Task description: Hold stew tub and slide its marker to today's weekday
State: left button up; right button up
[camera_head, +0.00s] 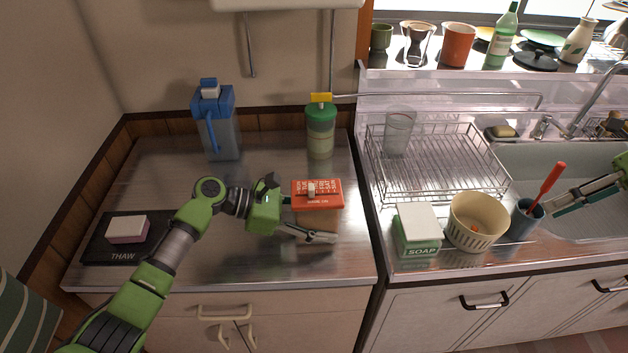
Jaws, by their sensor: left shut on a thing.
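The stew tub has a red lid (328,200) with a row of small white weekday letters and a brownish body (318,222) below. It stands on the steel counter left of the sink. A pale marker (311,188) sits on the lid's letter row, left of its middle; the day it covers is too small to read surely. My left gripper (312,235) is shut on the tub from its left side, one finger along its front. My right gripper (553,208) is over the sink at the right edge, apart from the tub; its opening is unclear.
A blue-topped jug (218,130) and a green-lidded canister (320,135) stand behind the tub. A dark THAW mat (100,250) lies at left. A wire dish rack (445,170), soap box (417,230), cream colander (478,222) and cup with red-handled brush (526,222) stand at right.

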jog(key=w+a+r+n+g+h, duration=0.1)
jog(key=w+a+r+n, duration=0.1)
jog(key=a+r+n, duration=0.35)
jog(key=w+a+r+n+g+h, duration=0.1)
jog(key=w+a+r+n+g, duration=0.15)
jog(key=a+n, duration=0.6)
jog(key=n+t+h, duration=0.1)
jog(key=n+t, duration=0.1)
send_near(312, 186)
jog(key=x, duration=0.9)
jog(key=shift+a+r, duration=0.1)
grip_shut()
